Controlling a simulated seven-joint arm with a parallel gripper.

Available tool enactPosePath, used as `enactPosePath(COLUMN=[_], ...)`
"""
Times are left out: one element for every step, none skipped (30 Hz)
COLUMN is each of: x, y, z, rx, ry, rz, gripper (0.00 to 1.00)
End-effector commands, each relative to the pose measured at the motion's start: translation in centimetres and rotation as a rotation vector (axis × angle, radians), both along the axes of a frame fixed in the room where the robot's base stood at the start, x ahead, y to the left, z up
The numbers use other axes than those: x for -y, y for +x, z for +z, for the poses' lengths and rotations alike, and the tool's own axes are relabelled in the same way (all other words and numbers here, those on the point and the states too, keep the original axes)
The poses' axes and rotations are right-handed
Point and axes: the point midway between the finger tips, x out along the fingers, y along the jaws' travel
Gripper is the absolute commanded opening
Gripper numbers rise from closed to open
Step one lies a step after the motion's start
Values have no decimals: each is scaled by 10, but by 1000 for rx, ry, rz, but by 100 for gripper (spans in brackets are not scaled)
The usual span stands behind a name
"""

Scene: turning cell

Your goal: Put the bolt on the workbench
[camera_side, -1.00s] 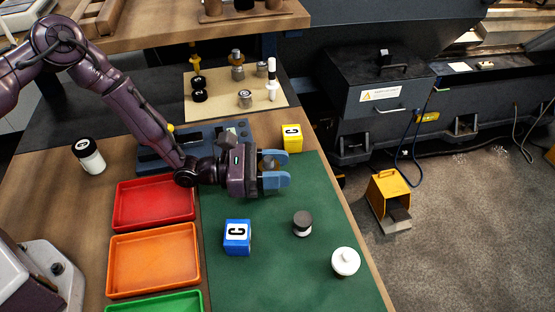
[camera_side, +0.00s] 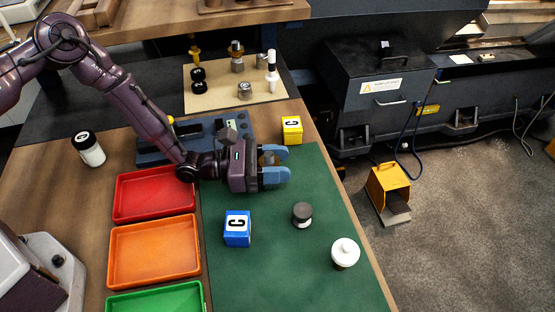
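My gripper (camera_side: 273,164) has blue fingers and is low over the far end of the green mat (camera_side: 275,285), pointing right. A small grey-brown metal piece (camera_side: 268,159), which looks like the bolt, sits between the fingers and fills the gap. Its lower part is hidden by the near finger, and I cannot tell whether it touches the mat. The workbench (camera_side: 60,190) is a brown wooden top under the mat and trays.
Red (camera_side: 153,193), orange (camera_side: 154,251) and green (camera_side: 156,301) trays stand left of the mat. A blue cube (camera_side: 237,228), a dark-capped jar (camera_side: 302,215) and a white-lidded jar (camera_side: 345,253) stand on it. A yellow cube (camera_side: 291,130) is behind. Several parts stand on a tan board (camera_side: 215,102).

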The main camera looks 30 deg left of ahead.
Motion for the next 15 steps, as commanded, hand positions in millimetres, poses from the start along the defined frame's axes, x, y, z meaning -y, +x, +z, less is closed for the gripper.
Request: enactPosePath(x=[0,0,0,0,0,0,0,0,0,0,0,-1,-2,-4,-8], y=[0,0,0,0,0,0,0,0,0,0,-1,-1,-1,-2,-4], z=[1,1,1,1,1,1,1,1,1,-1,-1,-1,-1,-1,-1], rx=[3,3,3,2,2,2,2,1,1,-2,-3,-3,-3,-3,-2], ry=[-2,-2,-2,-1,-1,-1,-1,0,0,1,2,2,2,2,1], rz=[0,0,0,0,0,0,0,0,0,0,0,0,0,1,1], gripper=[52,59,68,73,73,73,73,73,73,73,73,73,73,73,73])
